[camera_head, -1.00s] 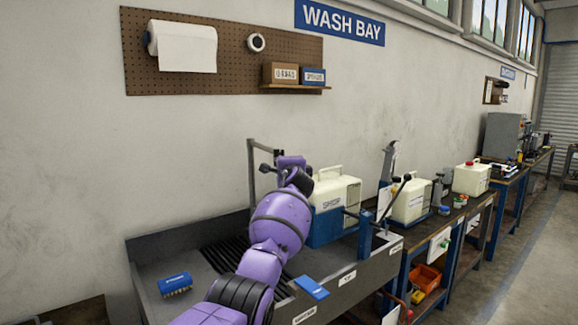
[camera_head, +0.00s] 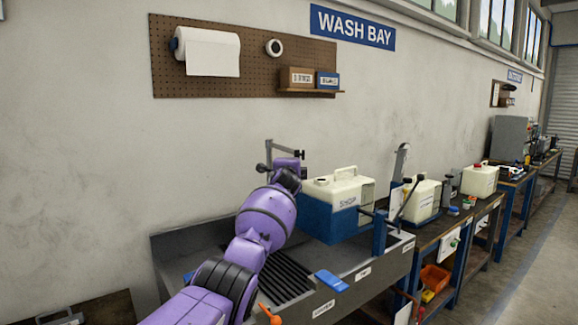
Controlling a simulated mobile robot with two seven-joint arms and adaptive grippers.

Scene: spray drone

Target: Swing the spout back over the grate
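The grey metal spout (camera_head: 284,146) rises at the back of the wash basin, and its top bar reaches right with a dark tip. The dark slatted grate (camera_head: 284,278) lies in the basin, partly hidden by my purple arm. My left arm comes in from the lower left and reaches up to the spout. Its gripper (camera_head: 266,170) is close to the spout post; a small dark part shows beside the post. The fingers are mostly hidden by the wrist, so contact and opening cannot be told. My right gripper is not in view.
A cream tank (camera_head: 342,186) in a blue cradle stands right of my wrist. A blue block (camera_head: 331,281) lies on the basin's front rim. An orange handle (camera_head: 269,315) shows at the bottom. A pegboard (camera_head: 265,62) hangs on the wall above, with clear wall below it.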

